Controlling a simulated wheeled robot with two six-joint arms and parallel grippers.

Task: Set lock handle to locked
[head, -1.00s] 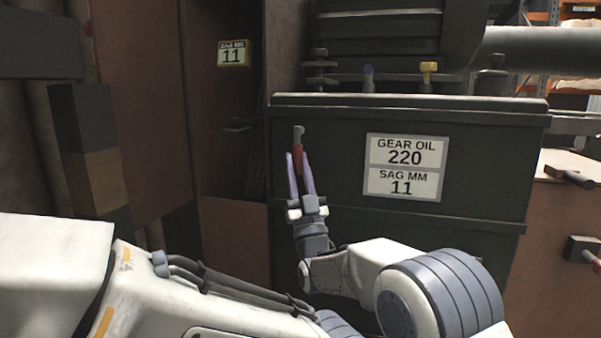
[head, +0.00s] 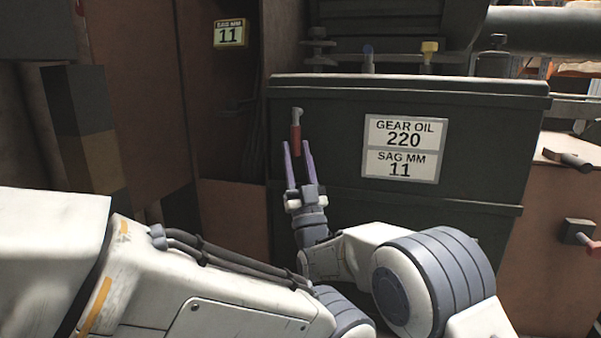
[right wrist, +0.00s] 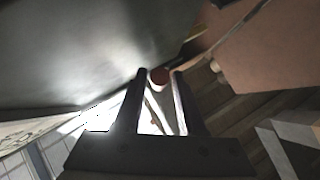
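The lock handle (head: 296,126) has a grey metal top and a red grip. It stands roughly vertical, grip down, at the left of the dark green box front (head: 330,135). My right gripper (head: 297,146) is open, pointing up, with its fingertips either side of the grip's lower end. I see no clear contact. In the right wrist view the round red grip end (right wrist: 158,77) shows between the fingertips. My left gripper is not in view.
A white label (head: 403,150) reads GEAR OIL 220 and SAG MM 11. A yellow tag (head: 230,34) hangs on the brown cabinet at the left. Blue and yellow fittings (head: 428,52) stand behind the box top. A red-ended tool (head: 580,234) is at the far right.

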